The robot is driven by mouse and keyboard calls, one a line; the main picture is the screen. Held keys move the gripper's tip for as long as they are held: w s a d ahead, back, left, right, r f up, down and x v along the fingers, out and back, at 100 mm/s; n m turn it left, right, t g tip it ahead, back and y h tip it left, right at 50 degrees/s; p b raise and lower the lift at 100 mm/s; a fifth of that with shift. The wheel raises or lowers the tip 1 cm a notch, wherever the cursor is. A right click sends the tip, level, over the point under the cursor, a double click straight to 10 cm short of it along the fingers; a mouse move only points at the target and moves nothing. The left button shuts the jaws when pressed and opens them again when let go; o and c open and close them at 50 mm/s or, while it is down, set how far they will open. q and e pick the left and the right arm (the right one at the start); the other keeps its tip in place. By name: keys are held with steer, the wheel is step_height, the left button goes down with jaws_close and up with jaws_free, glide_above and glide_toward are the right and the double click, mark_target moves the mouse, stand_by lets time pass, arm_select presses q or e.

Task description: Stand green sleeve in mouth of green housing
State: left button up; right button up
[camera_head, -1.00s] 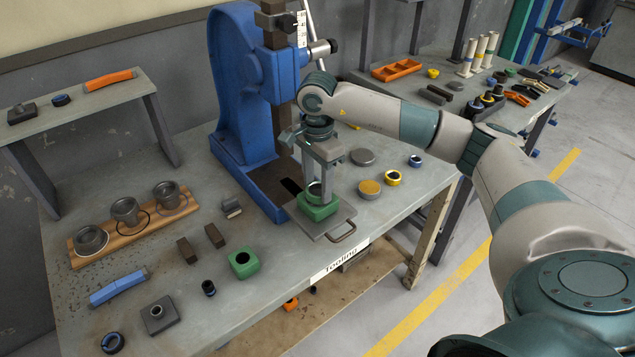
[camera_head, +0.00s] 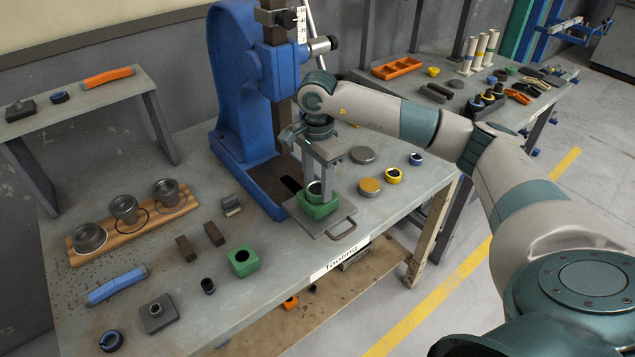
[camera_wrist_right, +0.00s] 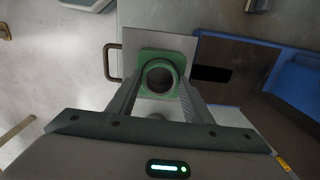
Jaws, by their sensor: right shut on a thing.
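The green housing (camera_head: 319,210) is a squarish block on a grey plate with a handle, in front of the blue press. It also shows in the right wrist view (camera_wrist_right: 147,54). The green sleeve (camera_wrist_right: 160,77) is a round ring with a dark bore, seen from above between my fingers and over the housing. My right gripper (camera_head: 320,188) points down at the housing's mouth, shut on the sleeve. In the head view the fingers partly hide the sleeve. I cannot tell how deep it sits in the mouth. My left gripper is not in view.
The blue press (camera_head: 240,90) stands just behind the plate (camera_head: 337,222). A second green block (camera_head: 243,261) with a round hole stands nearer the bench front. Grey discs and yellow and blue rings lie to the right. A wooden rack (camera_head: 138,226) holds grey cups at left.

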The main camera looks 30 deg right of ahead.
steer(key=o, duration=1.3)
steer(key=shift+o, duration=0.2)
steer(key=shift+f, duration=0.1)
steer(key=shift+r+b, duration=0.3)
steer(key=shift+r, duration=0.2)
step_height(320, 180, up, 16)
steer(key=b, duration=0.3)
steer(key=shift+r, duration=0.25)
